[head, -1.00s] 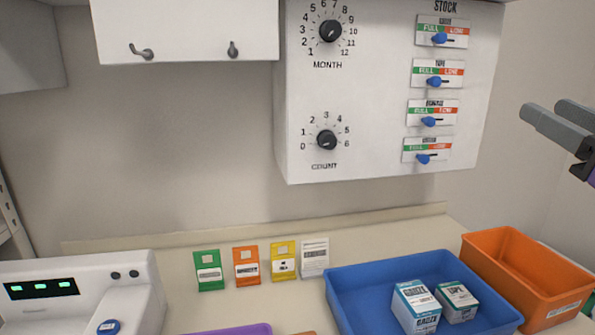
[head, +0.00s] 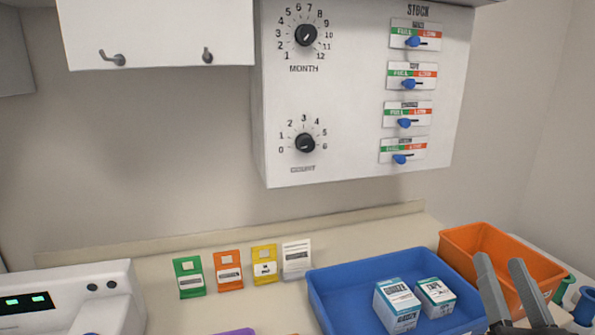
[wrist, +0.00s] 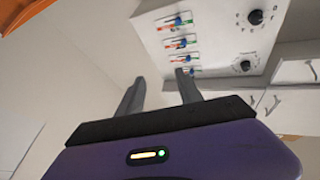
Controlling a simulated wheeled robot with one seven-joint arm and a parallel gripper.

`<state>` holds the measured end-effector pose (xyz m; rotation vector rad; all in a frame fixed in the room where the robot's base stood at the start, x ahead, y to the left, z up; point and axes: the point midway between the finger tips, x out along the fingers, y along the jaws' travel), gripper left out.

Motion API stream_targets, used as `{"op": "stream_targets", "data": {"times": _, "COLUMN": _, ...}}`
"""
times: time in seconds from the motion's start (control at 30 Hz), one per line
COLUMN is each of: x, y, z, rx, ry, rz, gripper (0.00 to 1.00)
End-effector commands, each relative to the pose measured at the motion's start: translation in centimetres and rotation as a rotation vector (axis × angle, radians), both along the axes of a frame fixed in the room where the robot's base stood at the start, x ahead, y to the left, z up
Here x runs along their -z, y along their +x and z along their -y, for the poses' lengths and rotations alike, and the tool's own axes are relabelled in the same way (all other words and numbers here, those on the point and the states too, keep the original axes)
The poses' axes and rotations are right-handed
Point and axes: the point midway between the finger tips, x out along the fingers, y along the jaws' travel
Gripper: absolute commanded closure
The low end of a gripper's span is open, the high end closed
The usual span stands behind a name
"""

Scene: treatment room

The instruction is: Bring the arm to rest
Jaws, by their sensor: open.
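My gripper (head: 506,279) is at the lower right of the head view, in front of the blue tray's right end and the orange bin. Its two grey fingers point up and stand apart, with nothing between them. In the wrist view my gripper (wrist: 160,85) also shows open and empty, with the stock panel beyond the fingertips. The rest of the arm is out of the head view.
A blue tray (head: 335,290) holds two boxes, a gauze box (head: 397,307) and a tape box (head: 436,298). An orange bin (head: 520,262) stands behind at right. The wall stock panel (head: 350,100) has two dials and several blue sliders. Several coloured cards stand along the counter's back.

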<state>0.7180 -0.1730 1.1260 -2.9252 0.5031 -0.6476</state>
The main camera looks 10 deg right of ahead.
Motion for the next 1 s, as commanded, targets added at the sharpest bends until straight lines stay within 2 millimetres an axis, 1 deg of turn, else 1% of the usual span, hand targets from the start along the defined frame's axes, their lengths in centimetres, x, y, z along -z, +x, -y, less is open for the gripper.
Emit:
{"op": "stream_targets", "data": {"times": 0.03, "x": 1.9, "y": -0.8, "z": -1.1, "rx": -0.005, "ry": 0.006, "rz": -0.028, "gripper": 0.58}}
{"op": "stream_targets", "data": {"times": 0.1, "x": 4.0, "y": -2.1, "z": -2.5, "rx": -0.009, "ry": 0.006, "rz": -0.056, "gripper": 0.58}}
{"op": "stream_targets", "data": {"times": 0.27, "x": 8.2, "y": -5.3, "z": -5.8, "rx": -0.034, "ry": -0.002, "rz": -0.131, "gripper": 0.58}}
{"op": "stream_targets", "data": {"times": 0.4, "x": 11.6, "y": -8.5, "z": -8.7, "rx": -0.073, "ry": -0.016, "rz": -0.211, "gripper": 0.58}}
{"op": "stream_targets", "data": {"times": 0.57, "x": 15.0, "y": -12.8, "z": -11.8, "rx": -0.134, "ry": -0.036, "rz": -0.323, "gripper": 0.58}}
{"op": "stream_targets", "data": {"times": 0.7, "x": 18.0, "y": -17.0, "z": -14.1, "rx": -0.201, "ry": -0.052, "rz": -0.447, "gripper": 0.58}}
{"op": "stream_targets", "data": {"times": 0.8, "x": 20.0, "y": -20.0, "z": -15.4, "rx": -0.251, "ry": -0.057, "rz": -0.547, "gripper": 0.58}}
{"op": "stream_targets", "data": {"times": 0.9, "x": 21.5, "y": -22.5, "z": -16.3, "rx": -0.292, "ry": -0.055, "rz": -0.626, "gripper": 0.58}}
{"op": "stream_targets", "data": {"times": 1.0, "x": 22.3, "y": -24.3, "z": -16.8, "rx": -0.323, "ry": -0.055, "rz": -0.678, "gripper": 0.58}}
